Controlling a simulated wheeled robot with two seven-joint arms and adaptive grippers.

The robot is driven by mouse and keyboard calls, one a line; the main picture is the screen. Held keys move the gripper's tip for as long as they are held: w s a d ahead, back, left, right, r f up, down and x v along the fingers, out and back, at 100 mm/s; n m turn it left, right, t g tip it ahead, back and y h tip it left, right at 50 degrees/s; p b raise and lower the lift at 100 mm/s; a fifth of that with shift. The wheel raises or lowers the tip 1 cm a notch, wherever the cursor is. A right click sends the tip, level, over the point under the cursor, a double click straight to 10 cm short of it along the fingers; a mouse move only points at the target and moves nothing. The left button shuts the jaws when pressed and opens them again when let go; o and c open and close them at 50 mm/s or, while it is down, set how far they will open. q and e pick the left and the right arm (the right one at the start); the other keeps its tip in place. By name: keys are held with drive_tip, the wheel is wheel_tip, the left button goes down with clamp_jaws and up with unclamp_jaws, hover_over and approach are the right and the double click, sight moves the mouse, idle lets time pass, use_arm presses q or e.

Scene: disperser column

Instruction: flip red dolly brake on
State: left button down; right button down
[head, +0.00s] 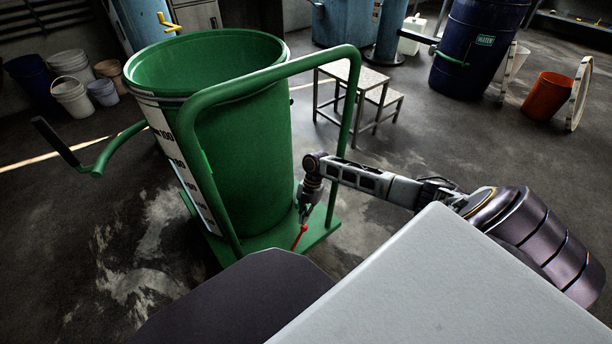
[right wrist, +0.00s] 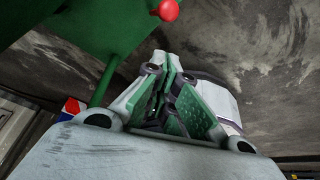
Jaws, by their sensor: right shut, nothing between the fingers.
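The red brake lever (head: 299,236) sticks up at the near edge of the green dolly base (head: 326,222). Its round red knob (right wrist: 168,10) shows at the top of the right wrist view, beyond my fingertips. My right gripper (head: 305,213) is shut and empty, pointing down just above the lever in the head view. In the right wrist view my gripper's green-padded fingers (right wrist: 168,75) are together, with a visible gap between them and the knob. In the head view I cannot tell whether the gripper touches the lever. My left gripper is not in view.
A tall green drum (head: 240,150) stands on the dolly, behind its green tube handle (head: 270,72). A green arm with a black grip (head: 58,142) juts out left. A step stool (head: 362,78), a blue drum (head: 478,45) and an orange bucket (head: 548,97) stand farther back.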

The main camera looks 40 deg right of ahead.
drive_tip(key=shift+a+r, duration=0.2)
drive_tip(key=shift+r, duration=0.95)
drive_tip(key=shift+a, duration=0.1)
